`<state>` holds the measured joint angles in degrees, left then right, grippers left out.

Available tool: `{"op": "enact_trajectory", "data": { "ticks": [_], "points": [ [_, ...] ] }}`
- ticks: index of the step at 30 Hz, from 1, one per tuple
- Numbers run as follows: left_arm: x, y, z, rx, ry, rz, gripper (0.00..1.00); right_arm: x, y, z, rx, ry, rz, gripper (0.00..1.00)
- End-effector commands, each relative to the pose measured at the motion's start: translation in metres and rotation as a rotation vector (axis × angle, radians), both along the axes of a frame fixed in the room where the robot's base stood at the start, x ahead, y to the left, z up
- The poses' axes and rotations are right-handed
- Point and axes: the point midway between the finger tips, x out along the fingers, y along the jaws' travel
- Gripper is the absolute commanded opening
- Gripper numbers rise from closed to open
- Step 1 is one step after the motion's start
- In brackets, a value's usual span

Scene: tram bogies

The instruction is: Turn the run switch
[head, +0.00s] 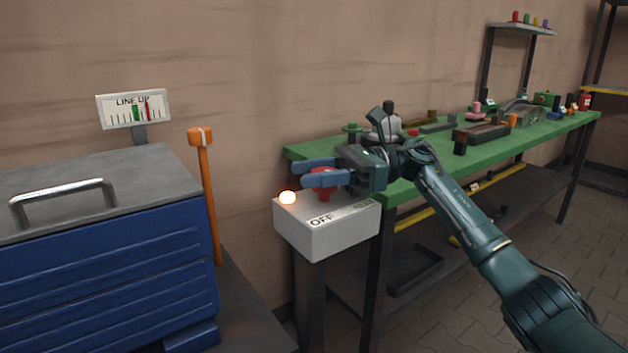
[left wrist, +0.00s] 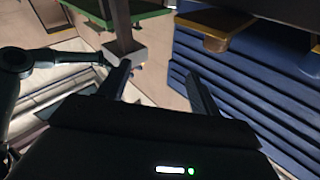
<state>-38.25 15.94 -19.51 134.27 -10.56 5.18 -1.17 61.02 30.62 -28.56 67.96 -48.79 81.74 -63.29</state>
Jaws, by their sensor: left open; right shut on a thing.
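A lamp (head: 287,197) glows on the box's left corner. My right gripper (head: 318,174) is shut on the red knob, its blue fingers on either side and hiding part of it. My left gripper (left wrist: 160,92) shows only in the left wrist view, open and empty. In that view the grey box (left wrist: 125,50) stands beyond its left finger.
A green-topped bench (head: 440,150) with many parts runs back to the right. A blue cabinet (head: 110,280) with a metal handle (head: 63,203) stands at left. An orange post (head: 207,195) and a "LINE UP" gauge (head: 134,108) stand behind it.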

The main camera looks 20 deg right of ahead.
Motion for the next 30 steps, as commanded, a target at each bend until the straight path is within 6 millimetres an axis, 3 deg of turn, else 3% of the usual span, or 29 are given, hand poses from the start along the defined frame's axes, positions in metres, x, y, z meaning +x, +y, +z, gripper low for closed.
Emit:
{"op": "enact_trajectory", "data": {
  "ticks": [12,29,30],
  "points": [
    [0.0003,-0.0003,-0.0001,-0.012,0.001,-0.001,0.64,-0.0035,0.0003,0.0001,-0.002,0.000,0.196,0.19],
    [0.0004,-0.0005,0.0001,-0.012,0.002,-0.003,0.64,-0.0044,-0.0001,-0.0006,-0.004,0.001,0.225,0.19],
    [0.0004,-0.0006,0.0002,-0.012,0.002,-0.003,0.64,-0.0044,-0.0001,-0.0006,-0.004,0.001,0.225,0.45]
  ]
}}
